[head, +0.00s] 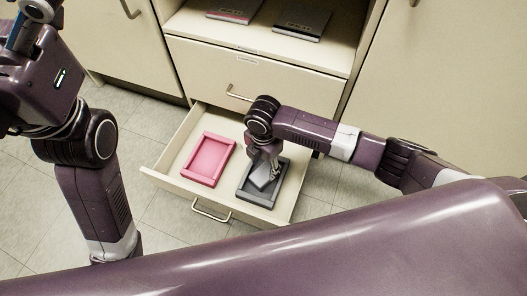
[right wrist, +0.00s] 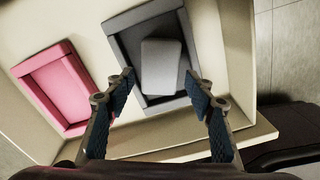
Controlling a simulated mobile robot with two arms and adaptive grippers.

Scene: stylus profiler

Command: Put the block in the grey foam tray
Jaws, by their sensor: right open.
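The grey foam tray (head: 243,194) lies in the open drawer, on the right side. It also shows in the right wrist view (right wrist: 122,47). A lighter grey block (right wrist: 161,68) appears within the tray's rim, turned slightly relative to the tray. In the head view the block (head: 262,178) is partly covered by my right gripper (head: 273,172). In the right wrist view my right gripper (right wrist: 164,88) is open, its blue-padded fingers on either side of the block's near end with gaps between. My left arm rises at the left; its fingers cannot be made out.
A pink foam tray (head: 209,158) lies empty in the drawer, left of the grey tray. The drawer (head: 160,178) has raised walls and a front handle. Above it are a closed drawer (head: 245,70) and a shelf with two flat items, one pink (head: 235,10) and one dark (head: 303,19).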

